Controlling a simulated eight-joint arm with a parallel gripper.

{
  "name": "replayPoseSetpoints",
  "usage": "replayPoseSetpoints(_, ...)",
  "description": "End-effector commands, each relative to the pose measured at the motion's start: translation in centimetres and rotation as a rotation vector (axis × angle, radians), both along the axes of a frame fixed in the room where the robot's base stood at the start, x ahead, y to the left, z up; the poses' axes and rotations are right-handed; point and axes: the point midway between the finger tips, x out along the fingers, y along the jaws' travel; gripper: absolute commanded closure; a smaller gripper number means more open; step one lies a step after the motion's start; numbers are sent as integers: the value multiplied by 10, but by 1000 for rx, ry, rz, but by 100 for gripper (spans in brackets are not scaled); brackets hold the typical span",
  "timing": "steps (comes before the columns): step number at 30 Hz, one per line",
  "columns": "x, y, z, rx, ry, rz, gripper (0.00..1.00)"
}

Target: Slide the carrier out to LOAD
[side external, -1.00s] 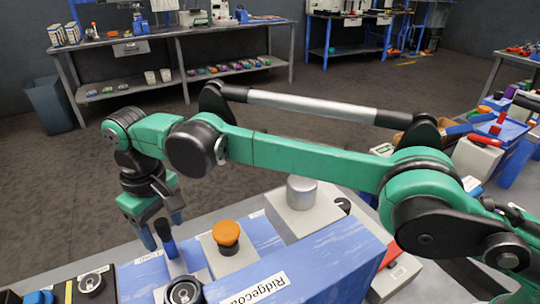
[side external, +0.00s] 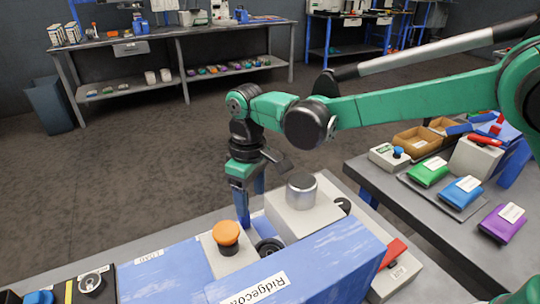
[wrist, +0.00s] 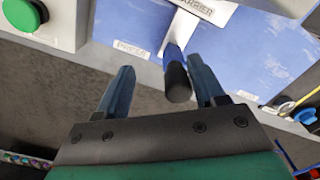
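The carrier (side external: 268,248) shows as a dark round part between the orange knob and the silver cylinder, partly hidden by a blue box. Its handle (wrist: 177,78), a blue stem with a black tip, stands between my fingers in the wrist view, much nearer the right finger. I cannot tell whether they touch. My gripper (side external: 251,208) is open and points down at the far side of the track; it also shows in the wrist view (wrist: 162,82). The LOAD label (side external: 149,257) is on the blue track's left part. The PRESS label (wrist: 131,49) is left of the handle.
The orange knob (side external: 227,234), silver cylinder (side external: 301,191) and large blue box (side external: 305,268) crowd the carrier. A green button (wrist: 20,15) is at the wrist view's upper left. The blue track (side external: 187,268) is bare at left. A side bench (side external: 430,215) holds coloured packs.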

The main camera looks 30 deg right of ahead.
Motion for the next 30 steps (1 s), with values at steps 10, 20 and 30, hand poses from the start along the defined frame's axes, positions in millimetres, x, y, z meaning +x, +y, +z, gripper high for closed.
replayPoseSetpoints(10,0,-31,46,0,0,2,40)
replayPoseSetpoints(20,-16,-65,77,40,-111,-114,40)
replayPoseSetpoints(30,-42,-103,89,85,-251,-250,40)
